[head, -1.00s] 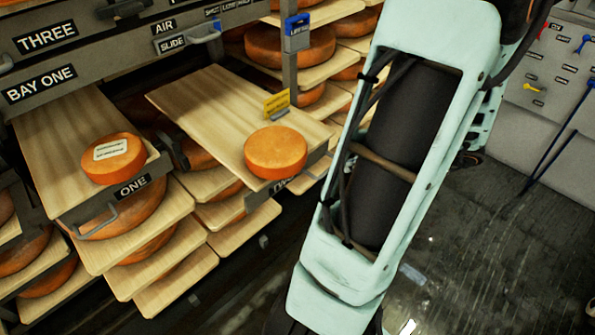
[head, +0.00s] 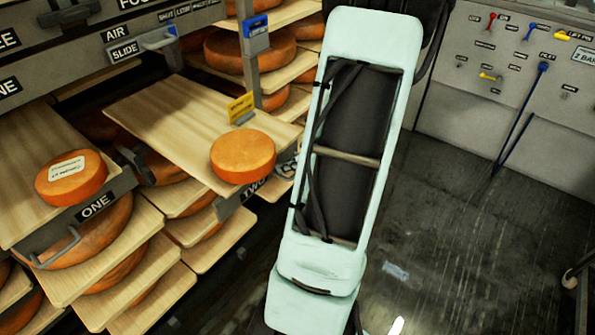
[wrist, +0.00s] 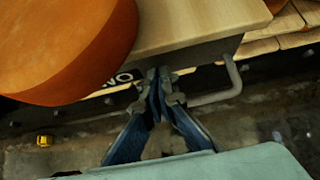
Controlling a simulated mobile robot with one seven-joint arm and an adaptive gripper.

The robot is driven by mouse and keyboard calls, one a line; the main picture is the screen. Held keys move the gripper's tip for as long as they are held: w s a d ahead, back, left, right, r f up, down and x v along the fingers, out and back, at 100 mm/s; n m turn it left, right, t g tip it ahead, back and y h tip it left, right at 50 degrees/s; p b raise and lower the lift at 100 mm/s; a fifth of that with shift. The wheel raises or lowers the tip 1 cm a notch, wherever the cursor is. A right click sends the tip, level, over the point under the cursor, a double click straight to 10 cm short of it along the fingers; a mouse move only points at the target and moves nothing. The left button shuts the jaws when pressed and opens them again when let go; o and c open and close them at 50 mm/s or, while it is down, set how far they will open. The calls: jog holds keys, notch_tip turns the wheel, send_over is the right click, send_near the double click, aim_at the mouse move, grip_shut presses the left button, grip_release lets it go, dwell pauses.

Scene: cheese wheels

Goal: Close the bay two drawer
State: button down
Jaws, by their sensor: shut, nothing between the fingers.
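The bay two drawer (head: 190,115) is a pale wooden board on a metal front, pulled out from the rack. An orange cheese wheel (head: 243,157) sits near its front edge, by a label reading TWO (head: 255,189). In the wrist view, my gripper (wrist: 158,88) is shut and empty, its tips at the drawer's metal front. It lies between the partly hidden label (wrist: 118,80) and the grey bar handle (wrist: 225,90). I cannot tell whether the tips touch. In the head view my arm hides the gripper and part of the drawer front.
The drawer labelled ONE (head: 95,206), also pulled out, holds a labelled cheese (head: 71,178) at left. Lower shelves (head: 135,262) of cheese stick out below. A yellow tag (head: 240,107) stands by the board.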

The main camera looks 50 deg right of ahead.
jog(key=shift+w, duration=0.45)
jog(key=shift+w, duration=0.15)
jog(key=w, duration=0.9)
jog(key=w+a+p, duration=0.1)
jog(key=w, duration=0.9)
jog(key=w+a+p, duration=0.1)
jog(key=w, duration=0.8)
jog(key=shift+w+a, duration=0.15)
jog(key=shift+a, duration=0.05)
jog(key=shift+w+r+p, duration=0.15)
jog(key=shift+w+p, duration=0.15)
jog(key=shift+w+r, duration=0.1)
jog(key=shift+r, duration=0.05)
